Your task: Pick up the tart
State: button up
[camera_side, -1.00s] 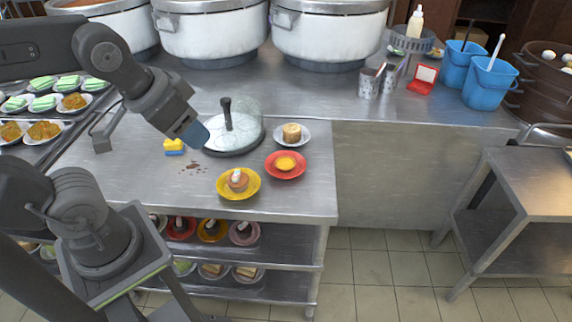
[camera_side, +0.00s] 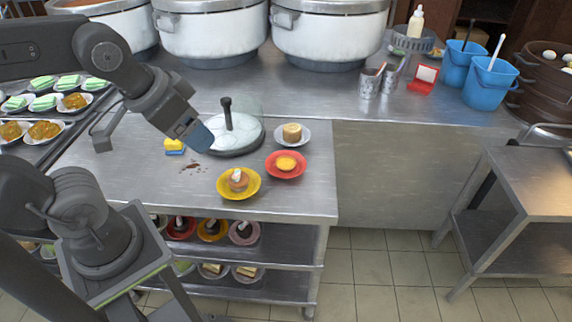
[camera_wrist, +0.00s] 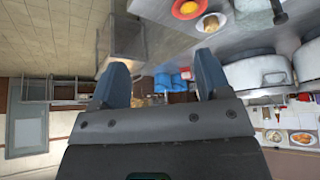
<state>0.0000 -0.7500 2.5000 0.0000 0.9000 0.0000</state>
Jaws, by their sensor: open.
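The tart (camera_side: 286,162), round with a yellow-orange top, sits on a red plate (camera_side: 299,171) near the right end of the steel counter.
A yellow plate (camera_side: 224,192) with a cream-topped cake is in front of the tart, and a white plate (camera_side: 304,139) with a pale cake is behind. A glass lid (camera_side: 243,136) with an upright black knob stands beside my gripper. A yellow-blue sponge (camera_side: 174,147) lies left.

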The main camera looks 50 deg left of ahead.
jog(key=m+g+y, duration=0.3)
jog(key=m+y, duration=0.3)
jog(key=m, duration=1.6)
send_over(285, 164)
jog(key=s+d, duration=0.2)
jog(key=d, duration=0.5)
notch_tip(285, 164, down, 17)
jog(key=x, duration=1.3)
jog(key=shift+s+a+f, duration=0.2)
jog(key=shift+a+f, duration=0.05)
jog(key=shift+f, duration=0.1)
jog(key=shift+s+f+m, duration=0.1)
jog(key=shift+m, duration=0.2)
jog(key=shift+c, duration=0.4)
jog(key=shift+f, duration=0.1)
jog(key=c, duration=0.5)
